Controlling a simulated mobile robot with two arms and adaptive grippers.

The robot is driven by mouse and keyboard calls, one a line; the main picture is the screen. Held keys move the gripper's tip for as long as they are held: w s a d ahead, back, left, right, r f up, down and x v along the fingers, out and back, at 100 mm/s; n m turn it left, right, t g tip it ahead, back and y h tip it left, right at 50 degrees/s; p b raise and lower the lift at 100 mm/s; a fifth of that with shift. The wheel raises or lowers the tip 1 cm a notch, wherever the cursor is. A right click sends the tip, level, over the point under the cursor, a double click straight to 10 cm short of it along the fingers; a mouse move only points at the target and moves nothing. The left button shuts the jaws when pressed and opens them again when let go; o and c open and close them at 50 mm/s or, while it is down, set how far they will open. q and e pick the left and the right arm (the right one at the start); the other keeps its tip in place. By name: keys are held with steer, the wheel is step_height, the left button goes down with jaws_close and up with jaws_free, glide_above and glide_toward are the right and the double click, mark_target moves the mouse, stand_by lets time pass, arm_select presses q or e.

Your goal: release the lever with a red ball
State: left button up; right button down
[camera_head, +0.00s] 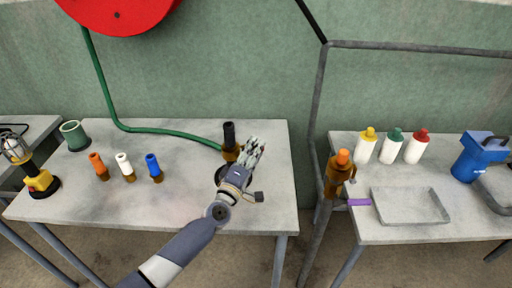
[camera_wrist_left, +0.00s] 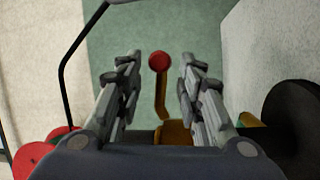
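The lever (camera_wrist_left: 161,100) with a red ball (camera_wrist_left: 158,61) at its tip stands upright in the left wrist view. It rises from a brass-coloured fitting (camera_wrist_left: 174,133). My left gripper (camera_wrist_left: 162,75) is open, with one finger on each side of the ball and lever. Gaps show on both sides, so neither finger appears to touch the ball. In the head view my left gripper (camera_head: 256,147) is beside the brass fitting with a black nozzle (camera_head: 229,135) at the end of the green hose. The red ball is hidden there. My right gripper is not in view.
Orange (camera_head: 98,164), white (camera_head: 124,164) and blue nozzles (camera_head: 153,165) stand on the left table (camera_head: 70,208), with a green cup (camera_head: 74,136) behind. The right table holds several bottles (camera_head: 390,147), a metal tray (camera_head: 412,207) and an orange-topped brass fitting (camera_head: 338,172).

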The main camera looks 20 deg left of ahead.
arm_select(q)
steer(key=shift+w+d+r, duration=0.1)
steer(key=shift+w, duration=0.8)
